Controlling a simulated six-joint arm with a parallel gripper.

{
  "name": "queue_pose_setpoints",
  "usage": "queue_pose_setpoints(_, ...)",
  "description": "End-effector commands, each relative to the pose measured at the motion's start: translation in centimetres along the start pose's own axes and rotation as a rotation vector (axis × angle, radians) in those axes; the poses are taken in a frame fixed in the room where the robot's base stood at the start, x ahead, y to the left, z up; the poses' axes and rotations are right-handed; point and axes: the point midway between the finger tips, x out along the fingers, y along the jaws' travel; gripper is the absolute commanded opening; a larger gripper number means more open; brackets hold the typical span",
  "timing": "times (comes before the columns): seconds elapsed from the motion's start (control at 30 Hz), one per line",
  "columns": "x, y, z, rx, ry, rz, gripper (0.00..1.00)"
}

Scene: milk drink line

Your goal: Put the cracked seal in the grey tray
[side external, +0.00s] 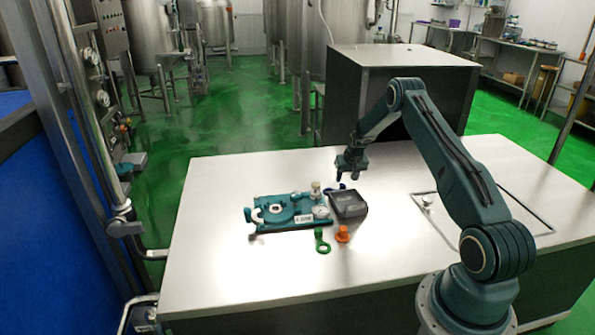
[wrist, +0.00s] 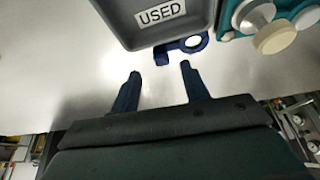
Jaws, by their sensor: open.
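The cracked seal, a dark blue ring with a tab (wrist: 172,49), lies on the table beside the edge of the grey tray in the wrist view. It shows as a small blue piece (side external: 331,188) behind the tray in the side view. The grey tray (wrist: 126,40) carries a "USED" label, and only part of it shows in the wrist view. It sits right of the teal fixture in the side view (side external: 348,212). My gripper (wrist: 160,72) is open and empty, its fingertips just short of the seal. It hangs above the table behind the tray (side external: 349,174).
A teal fixture (side external: 272,219) with a gauge and knobs stands left of the tray. A green ring with a tab (side external: 323,247) and an orange piece (side external: 342,235) lie in front. The left and front of the table (side external: 225,280) are clear.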

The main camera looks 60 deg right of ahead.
Motion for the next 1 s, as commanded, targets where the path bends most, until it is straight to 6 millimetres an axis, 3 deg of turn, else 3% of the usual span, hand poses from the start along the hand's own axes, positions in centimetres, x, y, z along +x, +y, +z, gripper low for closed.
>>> queue_pose_setpoints(0.27,0.5,0.0,0.0,0.000,0.000,0.000,0.45)
queue_pose_setpoints(0.7,4.5,-0.2,0.2,-0.001,-0.001,0.001,0.45)
queue_pose_setpoints(1.0,5.2,-0.2,0.2,-0.001,-0.001,0.001,0.45)
